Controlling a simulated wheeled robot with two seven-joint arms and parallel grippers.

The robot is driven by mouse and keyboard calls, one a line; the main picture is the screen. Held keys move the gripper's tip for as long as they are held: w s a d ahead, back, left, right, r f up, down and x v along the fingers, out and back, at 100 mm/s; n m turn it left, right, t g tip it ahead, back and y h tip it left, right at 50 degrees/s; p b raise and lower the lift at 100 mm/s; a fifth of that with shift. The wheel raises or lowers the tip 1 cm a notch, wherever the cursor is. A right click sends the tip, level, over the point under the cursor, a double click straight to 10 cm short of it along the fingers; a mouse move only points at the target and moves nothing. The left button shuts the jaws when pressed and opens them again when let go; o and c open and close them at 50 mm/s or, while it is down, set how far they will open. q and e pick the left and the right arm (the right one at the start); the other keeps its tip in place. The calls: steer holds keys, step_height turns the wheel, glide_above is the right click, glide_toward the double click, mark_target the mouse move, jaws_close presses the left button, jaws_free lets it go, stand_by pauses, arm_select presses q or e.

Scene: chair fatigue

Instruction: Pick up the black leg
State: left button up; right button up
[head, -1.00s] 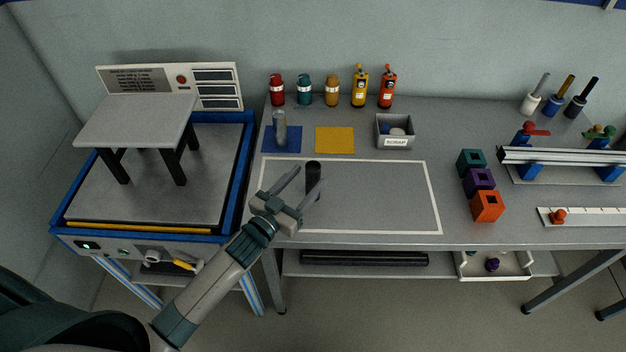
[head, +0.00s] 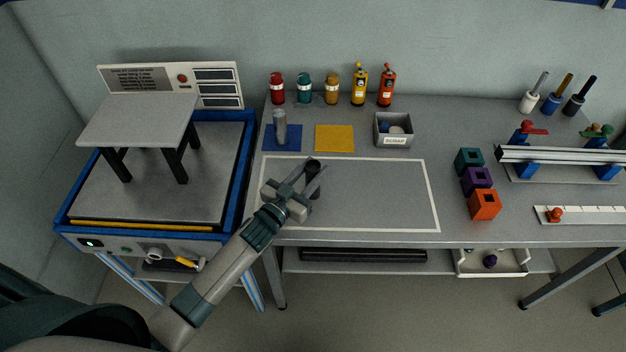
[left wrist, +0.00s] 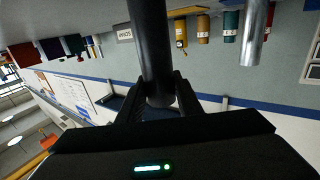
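The black leg (head: 313,166) stands upright on the workbench inside the white outlined area. In the left wrist view it is a dark cylinder (left wrist: 154,45) running down between the two fingers. My left gripper (head: 312,175) reaches in from the lower left with one finger on each side of the leg. The fingers look spread, and I cannot make out whether they touch it; the left wrist view also shows the gripper (left wrist: 159,90). The leg's lower part is partly hidden by the gripper. My right gripper is not in view.
Blue mat (head: 269,145) with a grey cylinder (head: 280,125), yellow mat (head: 334,147) and scrap bin (head: 380,132) lie behind. Coloured blocks (head: 478,181) stand to the right. A test machine (head: 244,170) with a stool (head: 140,118) is at left. The outlined area's right half is clear.

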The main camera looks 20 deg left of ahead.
mark_target(313, 165)
arm_select(q)
steer(key=c, duration=0.5)
steer(key=shift+o, duration=0.2)
steer(key=shift+r, duration=0.15)
steer(key=shift+r+b, duration=0.3)
steer(key=shift+r, duration=0.5)
step_height(313, 165, up, 2)
steer(key=shift+r+b, duration=0.2)
steer(key=shift+b, duration=0.15)
steer(key=s+d+r+b, duration=0.2)
steer(key=d+r, duration=0.4)
steer(key=d, duration=0.5)
steer(key=shift+s+d+r+b, duration=0.15)
steer(key=shift+s+r+b, duration=0.25)
steer(key=shift+s, duration=0.05)
